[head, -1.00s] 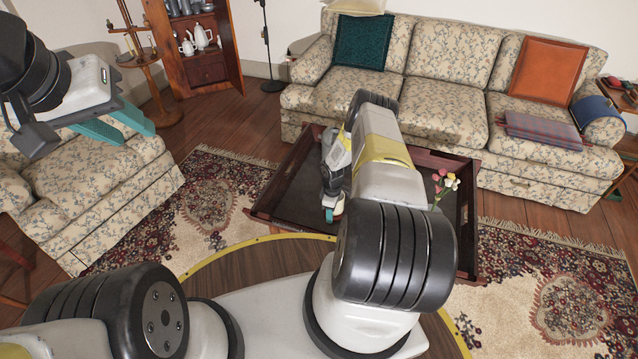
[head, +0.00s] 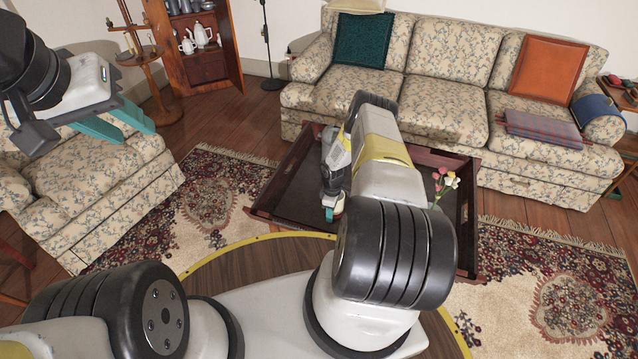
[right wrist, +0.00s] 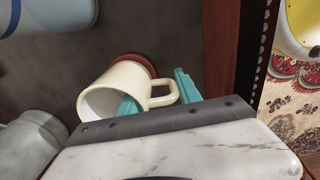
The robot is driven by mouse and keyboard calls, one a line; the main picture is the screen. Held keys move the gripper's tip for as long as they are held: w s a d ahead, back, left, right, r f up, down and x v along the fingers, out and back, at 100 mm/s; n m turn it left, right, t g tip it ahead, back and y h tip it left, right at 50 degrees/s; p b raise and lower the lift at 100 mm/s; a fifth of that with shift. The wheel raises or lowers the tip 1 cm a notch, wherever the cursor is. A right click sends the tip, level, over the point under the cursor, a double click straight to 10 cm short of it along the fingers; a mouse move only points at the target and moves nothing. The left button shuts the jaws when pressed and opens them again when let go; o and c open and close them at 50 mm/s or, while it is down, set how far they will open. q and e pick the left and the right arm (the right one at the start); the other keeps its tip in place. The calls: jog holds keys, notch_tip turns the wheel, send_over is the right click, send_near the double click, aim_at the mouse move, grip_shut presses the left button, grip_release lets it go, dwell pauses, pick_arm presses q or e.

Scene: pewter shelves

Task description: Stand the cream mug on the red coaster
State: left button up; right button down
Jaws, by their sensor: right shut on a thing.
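The cream mug (right wrist: 112,88) shows in the right wrist view with its mouth towards the lower left and its base towards the red coaster (right wrist: 138,60). The coaster is partly hidden behind the mug's base; I cannot tell whether they touch. My right gripper (right wrist: 158,97) is shut on the mug, with its teal fingers on either side around the handle. My left gripper (head: 117,127) is open and empty at the upper left, above the armchair.
The coffee table (head: 295,180) has a raised wooden rim. Pink and white flowers (head: 443,184) stand on its right part. In the right wrist view a grey-white rounded object (right wrist: 32,143) lies left of the mug, and a bluish one (right wrist: 50,12) at the upper left.

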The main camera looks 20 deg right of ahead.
jog(key=shift+f, duration=0.3)
jog(key=c, duration=0.7)
grip_release()
jog(key=shift+c, duration=0.2)
